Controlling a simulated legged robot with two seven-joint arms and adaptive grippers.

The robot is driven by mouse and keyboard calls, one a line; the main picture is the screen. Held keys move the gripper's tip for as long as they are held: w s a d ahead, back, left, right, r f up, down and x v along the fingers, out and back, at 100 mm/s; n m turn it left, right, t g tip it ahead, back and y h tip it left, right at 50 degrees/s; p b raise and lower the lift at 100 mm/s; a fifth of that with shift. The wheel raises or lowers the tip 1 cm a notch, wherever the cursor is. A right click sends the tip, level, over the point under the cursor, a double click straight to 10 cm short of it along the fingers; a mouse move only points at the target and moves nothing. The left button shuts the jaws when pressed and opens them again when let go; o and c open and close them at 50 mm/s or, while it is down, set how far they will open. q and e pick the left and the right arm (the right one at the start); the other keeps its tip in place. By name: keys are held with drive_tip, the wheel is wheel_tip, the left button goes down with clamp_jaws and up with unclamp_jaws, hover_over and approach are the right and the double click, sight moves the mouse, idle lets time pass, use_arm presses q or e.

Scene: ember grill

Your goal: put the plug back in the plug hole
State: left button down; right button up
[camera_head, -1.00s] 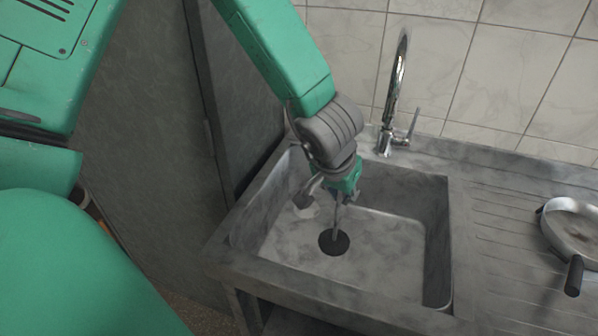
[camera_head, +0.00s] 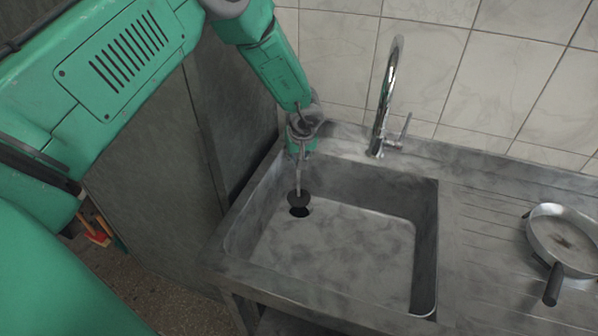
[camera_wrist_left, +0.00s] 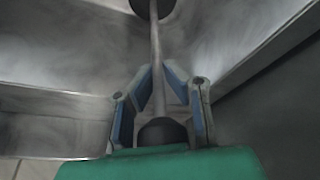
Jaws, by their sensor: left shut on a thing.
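The plug is a dark round disc (camera_head: 299,199) on a long thin grey stem. My left gripper (camera_head: 299,160) is shut on the upper stem, above the sink floor. The stem hangs about upright, with the disc lowest. The plug hole (camera_head: 300,212) is a dark opening in the sink floor, just under the disc and partly hidden by it. In the left wrist view the fingers (camera_wrist_left: 158,78) close around the stem (camera_wrist_left: 156,45), with a dark knob (camera_wrist_left: 163,132) between them and the disc at the top edge. I cannot tell whether the disc touches the hole. My right gripper is not in view.
The grey sink basin (camera_head: 428,230) has raised walls around the plug. A chrome tap (camera_head: 385,95) stands behind it. A pan (camera_head: 562,240) lies on the ribbed drainer at the right. The rest of the basin floor is clear.

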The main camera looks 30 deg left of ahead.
use_arm(q)
drive_tip(key=f, duration=0.1)
drive_tip(key=d+f, duration=0.1)
drive_tip(key=f, duration=0.1)
drive_tip(key=shift+f, duration=0.3)
drive_tip(key=c, duration=1.6)
unclamp_jaws()
drive_tip(key=shift+s+a, duration=0.1)
drive_tip(key=shift+c, duration=0.2)
drive_tip(key=shift+a+f, duration=0.1)
drive_tip(key=v, duration=1.2)
drive_tip(key=shift+d+r, duration=0.2)
